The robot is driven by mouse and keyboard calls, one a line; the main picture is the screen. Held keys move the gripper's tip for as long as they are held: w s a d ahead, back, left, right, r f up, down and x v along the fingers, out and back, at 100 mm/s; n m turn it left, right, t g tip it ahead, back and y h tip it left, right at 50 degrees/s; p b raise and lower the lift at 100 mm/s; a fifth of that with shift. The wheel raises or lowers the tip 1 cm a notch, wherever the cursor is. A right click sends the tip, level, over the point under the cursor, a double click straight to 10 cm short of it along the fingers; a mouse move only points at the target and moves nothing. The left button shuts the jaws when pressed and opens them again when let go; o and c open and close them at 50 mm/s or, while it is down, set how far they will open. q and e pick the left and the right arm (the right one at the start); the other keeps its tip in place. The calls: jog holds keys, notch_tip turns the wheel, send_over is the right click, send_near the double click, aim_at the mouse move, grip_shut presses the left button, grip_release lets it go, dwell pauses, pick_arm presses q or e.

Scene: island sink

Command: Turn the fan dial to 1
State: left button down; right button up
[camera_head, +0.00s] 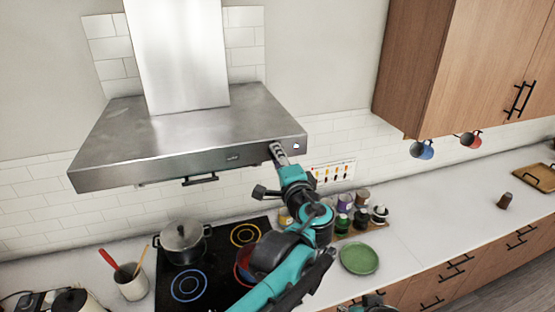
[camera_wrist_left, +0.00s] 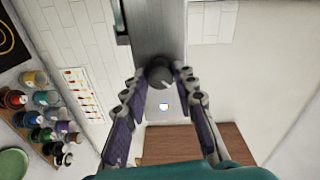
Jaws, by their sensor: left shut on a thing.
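The range hood (camera_head: 190,140) is brushed metal and hangs above the cooktop. My left gripper (camera_head: 276,150) reaches up to the right part of its front edge. In the left wrist view a dark round fan dial (camera_wrist_left: 159,74) sits on the hood's metal face, between the fingertips of my left gripper (camera_wrist_left: 161,80). The fingers are closed in on its sides. In the head view the gripper hides the dial, and its setting cannot be read. A teal and black part of my right arm shows at the bottom edge; its fingers are not clear.
A lidded pot (camera_head: 182,238) stands on the black cooktop (camera_head: 205,283). Several jars (camera_head: 362,215) and a green plate (camera_head: 358,257) are on the counter to the right. Wooden cabinets (camera_head: 460,60) with hanging mugs are at upper right. The space before the hood's left part is free.

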dwell(0.5)
pick_arm(q)
jog(key=c, duration=1.2)
grip_release()
jog(key=v, duration=1.2)
